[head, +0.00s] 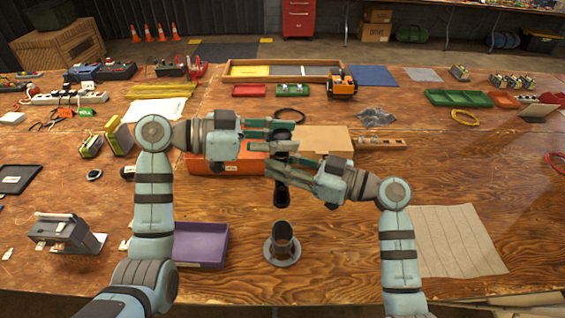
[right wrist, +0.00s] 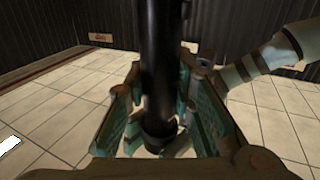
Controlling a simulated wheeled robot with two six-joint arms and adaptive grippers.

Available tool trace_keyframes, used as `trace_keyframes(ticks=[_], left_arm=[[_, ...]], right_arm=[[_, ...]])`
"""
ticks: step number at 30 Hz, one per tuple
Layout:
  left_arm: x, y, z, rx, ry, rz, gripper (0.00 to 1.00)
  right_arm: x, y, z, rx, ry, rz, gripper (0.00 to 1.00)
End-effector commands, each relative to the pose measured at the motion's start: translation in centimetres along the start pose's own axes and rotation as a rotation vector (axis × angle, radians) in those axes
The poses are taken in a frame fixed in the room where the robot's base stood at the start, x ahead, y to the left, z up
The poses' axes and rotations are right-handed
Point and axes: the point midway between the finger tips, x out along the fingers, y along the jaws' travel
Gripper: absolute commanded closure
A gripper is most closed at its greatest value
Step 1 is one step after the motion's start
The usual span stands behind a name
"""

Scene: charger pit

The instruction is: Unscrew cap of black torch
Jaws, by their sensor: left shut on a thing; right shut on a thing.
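The black torch (head: 280,192) hangs upright in the middle of the head view, above the table. My right gripper (head: 277,168) is shut on the torch body from the right. My left gripper (head: 290,134) is higher and comes in from the left, shut on the torch's upper end, where the cap (head: 282,135) partly shows between the fingers. In the right wrist view the dark torch body (right wrist: 160,60) stands between the teal-padded fingers of my right gripper (right wrist: 165,125). The fingers hide much of the cap, and its thread cannot be seen.
A dark round holder (head: 283,248) with a flanged base stands on the wooden table below the torch. A purple tray (head: 200,246) is left of it, a beige mat (head: 455,240) lies right. An orange box (head: 225,165) and a cardboard piece (head: 325,139) sit behind my grippers.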

Motion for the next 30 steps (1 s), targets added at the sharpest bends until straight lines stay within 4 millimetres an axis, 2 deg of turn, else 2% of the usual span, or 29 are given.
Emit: trace_keyframes(ticks=[10, 18, 26, 27, 30], left_arm=[[0.06, 0.1, 0.09, -0.011, -0.003, -0.049, 1.0], [0.17, 0.27, -0.1, -0.098, 0.008, -0.463, 1.0], [0.01, 0.04, 0.06, -0.106, -0.001, -0.512, 1.0], [0.01, 0.04, 0.06, -0.106, -0.001, -0.511, 0.65], [0.0, 0.03, 0.04, -0.105, -0.001, -0.511, 0.53]], right_arm=[[0.02, 0.04, -0.24, -0.003, 0.005, 0.001, 1.0], [0.04, 0.03, -0.26, -0.003, 0.005, 0.001, 1.0], [0.04, 0.02, -0.28, -0.003, 0.006, 0.001, 1.0], [0.04, 0.02, -0.28, -0.003, 0.006, 0.001, 1.0], [0.03, 0.02, -0.24, -0.003, 0.005, 0.001, 1.0]])
